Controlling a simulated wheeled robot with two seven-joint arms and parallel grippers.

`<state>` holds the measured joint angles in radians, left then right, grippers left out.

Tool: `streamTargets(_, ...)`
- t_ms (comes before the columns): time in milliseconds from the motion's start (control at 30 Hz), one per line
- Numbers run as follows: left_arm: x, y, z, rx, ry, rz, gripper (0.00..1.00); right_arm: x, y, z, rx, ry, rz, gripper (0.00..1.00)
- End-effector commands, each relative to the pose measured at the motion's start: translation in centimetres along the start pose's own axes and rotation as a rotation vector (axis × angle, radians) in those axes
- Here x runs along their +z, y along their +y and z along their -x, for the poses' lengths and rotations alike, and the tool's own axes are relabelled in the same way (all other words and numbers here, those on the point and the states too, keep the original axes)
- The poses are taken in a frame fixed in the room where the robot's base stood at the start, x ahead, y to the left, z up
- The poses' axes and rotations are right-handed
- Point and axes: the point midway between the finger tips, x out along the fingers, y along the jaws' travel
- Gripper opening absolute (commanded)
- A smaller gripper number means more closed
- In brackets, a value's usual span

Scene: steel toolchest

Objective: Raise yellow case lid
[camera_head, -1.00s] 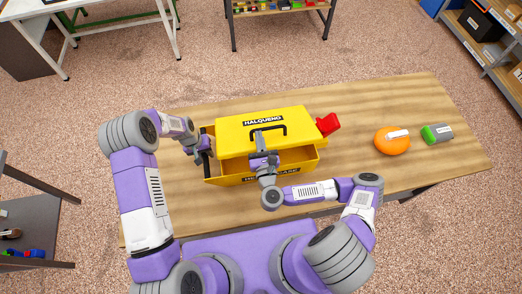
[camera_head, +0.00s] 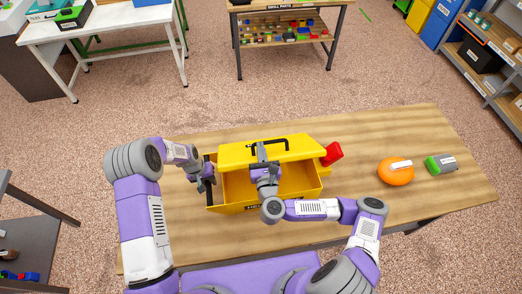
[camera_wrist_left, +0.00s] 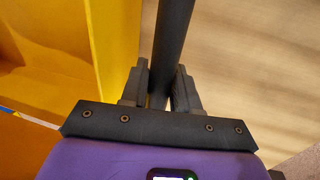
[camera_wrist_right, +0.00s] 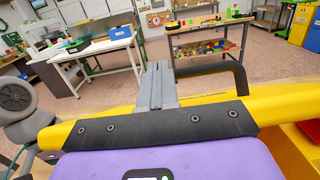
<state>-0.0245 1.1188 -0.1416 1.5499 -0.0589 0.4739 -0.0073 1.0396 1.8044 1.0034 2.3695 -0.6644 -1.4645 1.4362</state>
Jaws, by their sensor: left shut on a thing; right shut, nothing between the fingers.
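The yellow case (camera_head: 310,193) stands on the wooden table. Its yellow lid (camera_head: 300,150) is partly raised and tilted, with its front edge up and the inside of the case showing. A black handle (camera_head: 283,144) is on the lid and also shows in the right wrist view (camera_wrist_right: 240,76). My left gripper (camera_head: 209,182) is shut on the black bar (camera_wrist_left: 173,35) at the case's left side. My right gripper (camera_head: 262,160) is shut and empty at the lid's front, by the handle. Its fingers (camera_wrist_right: 156,82) hide part of the handle, so contact is unclear.
A red object (camera_head: 332,153) sits at the case's right end. An orange round object (camera_head: 395,173) and a green-and-grey object (camera_head: 440,164) lie further right on the wooden table (camera_head: 440,130). The table behind the case is clear. Other workbenches stand well back.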

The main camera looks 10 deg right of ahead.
Motion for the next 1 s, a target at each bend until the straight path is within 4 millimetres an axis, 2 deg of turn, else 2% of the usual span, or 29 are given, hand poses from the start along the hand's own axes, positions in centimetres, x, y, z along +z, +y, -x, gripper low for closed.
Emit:
streamTargets(33,0.5,0.1,-0.2,0.0,-0.016,-0.007,0.0,-0.4,-0.1,-0.1,-0.003,0.009,0.003,0.0)
streamTargets(167,0.5,0.1,-0.2,0.001,-0.016,-0.007,0.0,-0.4,-0.1,0.5,-0.002,0.011,0.002,0.0)
streamTargets(500,0.5,0.1,-0.3,0.001,-0.015,-0.007,0.0,-0.2,0.0,5.8,-0.001,0.005,-0.002,0.0)
streamTargets(600,0.5,0.1,-0.3,0.001,-0.014,-0.007,0.0,-0.2,0.0,6.9,-0.002,0.003,-0.001,0.0)
streamTargets(733,0.4,0.1,-0.3,0.001,-0.013,-0.007,0.0,-0.1,0.0,7.5,-0.002,-0.001,-0.001,0.0)
streamTargets(1000,0.4,0.1,-0.3,0.0,-0.012,-0.007,0.0,-0.1,0.0,7.5,-0.001,-0.002,0.0,0.0)
